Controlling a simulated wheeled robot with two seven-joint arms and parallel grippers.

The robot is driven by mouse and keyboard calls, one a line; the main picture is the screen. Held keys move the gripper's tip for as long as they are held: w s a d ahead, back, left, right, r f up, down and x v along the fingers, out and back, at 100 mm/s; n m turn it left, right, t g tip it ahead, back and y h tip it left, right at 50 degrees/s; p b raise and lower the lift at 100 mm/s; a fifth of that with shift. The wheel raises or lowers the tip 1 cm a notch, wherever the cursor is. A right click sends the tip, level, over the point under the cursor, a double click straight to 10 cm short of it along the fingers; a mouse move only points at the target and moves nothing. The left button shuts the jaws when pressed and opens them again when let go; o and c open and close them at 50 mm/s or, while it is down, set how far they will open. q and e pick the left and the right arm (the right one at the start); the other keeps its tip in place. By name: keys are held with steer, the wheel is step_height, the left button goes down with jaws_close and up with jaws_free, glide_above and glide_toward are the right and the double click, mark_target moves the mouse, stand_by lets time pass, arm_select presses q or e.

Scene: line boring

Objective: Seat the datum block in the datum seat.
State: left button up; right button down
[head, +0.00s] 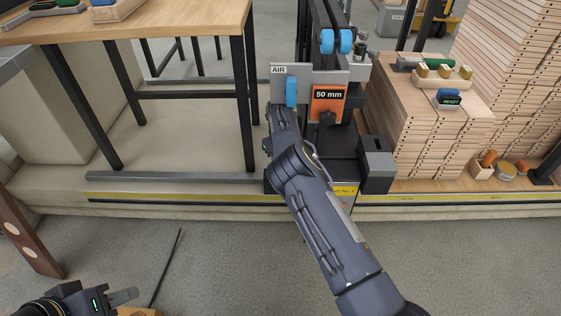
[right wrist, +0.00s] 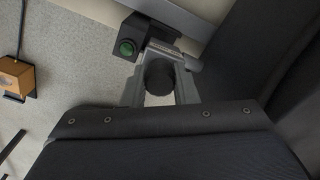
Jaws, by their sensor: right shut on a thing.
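My right arm reaches up the middle of the head view to the machine front, and its gripper is hidden there. In the right wrist view my right gripper (right wrist: 160,78) is shut on a dark round knob (right wrist: 159,77), in front of a pale grey plate. Whether this knob belongs to the datum block cannot be told. I cannot pick out the datum seat with certainty. A dark grey block (head: 377,168) stands at the machine's right foot. My left gripper (head: 121,298) is low at the left of the head view, away from the machine; its jaw gap is unclear.
An AIR plate with a blue handle (head: 291,92) and an orange 50 mm sign (head: 328,100) are close to my right arm. A wooden table (head: 190,22) stands left. Stacked boards (head: 410,120) stand right. A green button (right wrist: 126,48) is beside the right gripper.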

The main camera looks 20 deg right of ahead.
steer(key=shift+f, duration=0.35)
steer(key=shift+s+f, duration=0.1)
steer(key=shift+s+t, duration=0.15)
steer(key=shift+t, duration=0.25)
steer(key=shift+m+t, duration=0.4)
steer(key=shift+f+b, duration=1.1)
steer(key=shift+f, duration=0.6)
stand_by(0.4)
steer(key=shift+r, duration=0.2)
steer(key=shift+r+p, duration=0.95)
steer(key=shift+r, duration=0.4)
stand_by(0.4)
